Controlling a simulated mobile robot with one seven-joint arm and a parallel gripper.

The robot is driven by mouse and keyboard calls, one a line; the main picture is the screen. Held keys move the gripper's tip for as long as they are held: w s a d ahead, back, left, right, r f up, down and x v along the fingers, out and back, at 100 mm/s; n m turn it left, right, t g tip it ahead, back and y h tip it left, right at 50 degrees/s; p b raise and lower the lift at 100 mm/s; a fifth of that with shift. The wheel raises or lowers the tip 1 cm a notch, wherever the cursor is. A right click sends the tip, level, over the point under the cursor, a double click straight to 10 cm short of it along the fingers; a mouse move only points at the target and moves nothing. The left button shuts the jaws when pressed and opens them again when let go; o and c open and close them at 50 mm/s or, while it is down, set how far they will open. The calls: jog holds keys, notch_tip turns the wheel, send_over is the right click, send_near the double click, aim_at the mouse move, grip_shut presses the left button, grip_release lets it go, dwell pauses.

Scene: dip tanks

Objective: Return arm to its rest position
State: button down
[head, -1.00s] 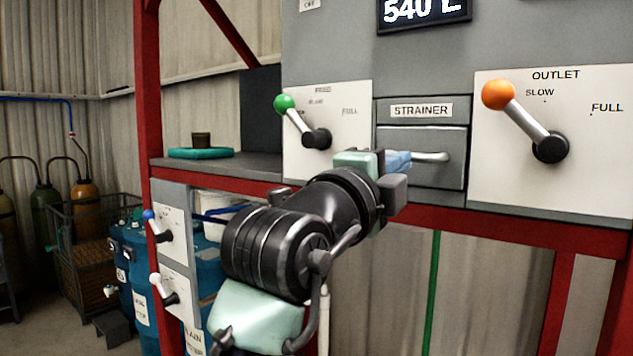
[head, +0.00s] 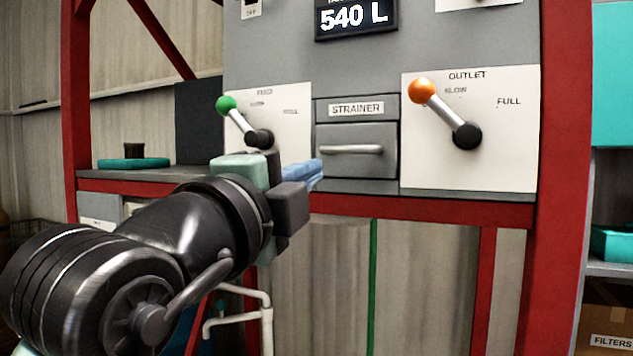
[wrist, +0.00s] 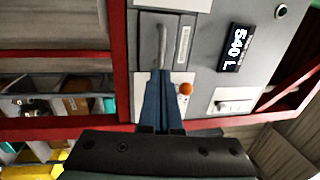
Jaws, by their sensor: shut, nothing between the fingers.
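My gripper (head: 304,172) extends from my arm at the lower left of the head view. Its blue fingers (wrist: 163,100) are together and hold nothing. In the head view they show just left of the grey strainer drawer (head: 357,166) with its pale bar handle (head: 350,149). The drawer looks pushed in. In the wrist view the fingers point up the picture toward the drawer handle (wrist: 162,45); I cannot tell the exact gap between them. The fingers' far side is hidden in the head view by my wrist.
A green-knobbed lever (head: 227,104) stands left of the strainer and an orange-knobbed lever (head: 421,91) right of it, tilted toward SLOW. A display (head: 355,17) reads 540 L. A red frame beam (head: 440,208) runs below the panel. Shelves with a FILTERS box (head: 608,315) stand at the right.

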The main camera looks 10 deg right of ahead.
jog(key=s+a+n+t+y, duration=0.4)
jog(key=s+n, duration=0.3)
jog(key=n, duration=0.5)
jog(key=s+a+r+n+t+y, duration=0.1)
jog(key=s+a+n+t+y, duration=0.2)
jog(key=s+n+t+y, duration=0.4)
jog(key=n, duration=0.6)
jog(key=shift+s+a+r+b, duration=0.25)
jog(key=shift+s+a+b, duration=0.05)
jog(key=shift+a, duration=0.05)
